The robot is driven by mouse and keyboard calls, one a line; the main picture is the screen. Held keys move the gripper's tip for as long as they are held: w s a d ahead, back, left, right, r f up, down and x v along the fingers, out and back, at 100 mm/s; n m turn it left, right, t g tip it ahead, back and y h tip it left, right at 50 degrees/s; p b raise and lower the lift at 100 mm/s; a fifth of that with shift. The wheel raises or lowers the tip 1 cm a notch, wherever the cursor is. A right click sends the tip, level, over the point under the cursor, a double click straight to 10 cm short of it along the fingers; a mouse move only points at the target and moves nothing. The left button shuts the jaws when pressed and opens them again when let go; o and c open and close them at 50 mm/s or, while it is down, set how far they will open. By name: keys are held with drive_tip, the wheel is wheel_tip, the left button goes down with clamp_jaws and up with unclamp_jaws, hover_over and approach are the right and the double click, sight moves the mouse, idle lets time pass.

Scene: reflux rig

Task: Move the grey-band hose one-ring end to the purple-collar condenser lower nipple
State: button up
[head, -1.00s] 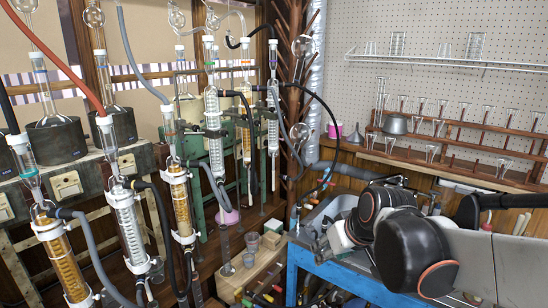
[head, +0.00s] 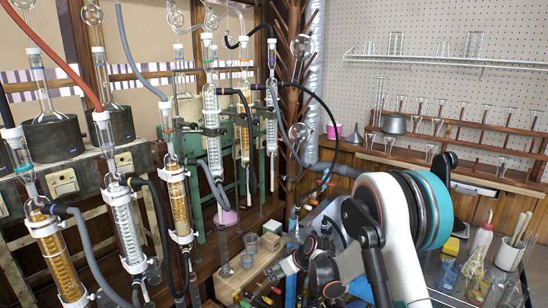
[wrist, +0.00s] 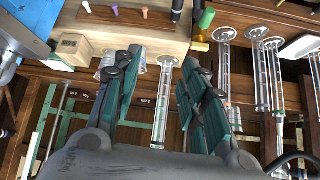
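The condenser with a dark purple-looking collar (head: 272,46) stands upright at the back of the rig in the head view. Its lower nipple is too small to make out clearly. A black hose (head: 334,118) arcs right of it and hangs down to small coloured bands. A grey hose (head: 126,42) runs at the upper left. I cannot tell which hose has the grey band or where its one-ring end is. My gripper (wrist: 160,97) is open in the wrist view, its teal-padded fingers apart with nothing held between them. Glass tubes show beyond the fingers.
Other condensers with hoses, such as an amber one (head: 178,200), crowd the left. A wooden block (head: 248,272) with small glass cups stands low in the middle. Glassware racks (head: 460,139) line the right wall.

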drive_tip(key=n+y, duration=0.1)
drive_tip(key=n, duration=0.1)
approach(257, 299)
drive_tip(key=shift+w+a+f, duration=0.2)
drive_tip(key=shift+w+a, duration=0.15)
drive_tip(key=shift+f+b, duration=0.1)
drive_tip(key=shift+b, duration=0.2)
drive_tip(key=shift+b+x, duration=0.5)
drive_tip(key=shift+x, duration=3.95)
clamp_jaws()
drive_tip(key=shift+s+d, duration=0.1)
drive_tip(key=shift+s+d, duration=0.85)
drive_tip(key=shift+d, duration=0.25)
drive_tip(key=shift+s+d, duration=0.85)
drive_tip(key=shift+d, duration=0.2)
